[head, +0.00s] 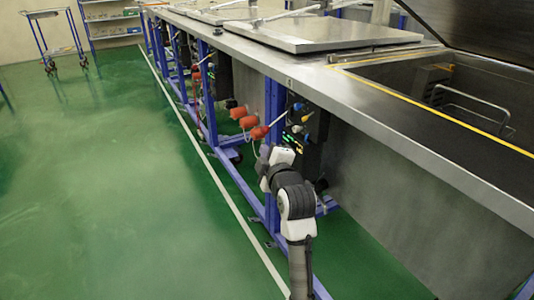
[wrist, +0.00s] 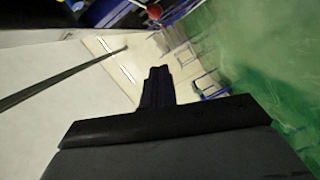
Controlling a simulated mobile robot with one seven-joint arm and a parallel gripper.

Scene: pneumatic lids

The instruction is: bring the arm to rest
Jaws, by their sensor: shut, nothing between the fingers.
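My gripper (wrist: 158,72) shows in the wrist view as dark fingers pressed together, pointing up the picture. It is shut and empty. In the head view my arm rises from the bottom edge, right of centre, beside the front of the long steel bench (head: 395,103). The wrist end is below the bench top, close to the hanging plugs and hoses. The fingertips cannot be made out in the head view, and I cannot tell whether they touch anything.
Flat lids (head: 325,33) lie shut on the bench; a raised lid (head: 480,25) stands over an open steel basin at right. Orange-red plugs (head: 240,112) and blue frame legs (head: 273,140) are near my arm. The green floor (head: 100,190) at left is clear up to a trolley (head: 60,45).

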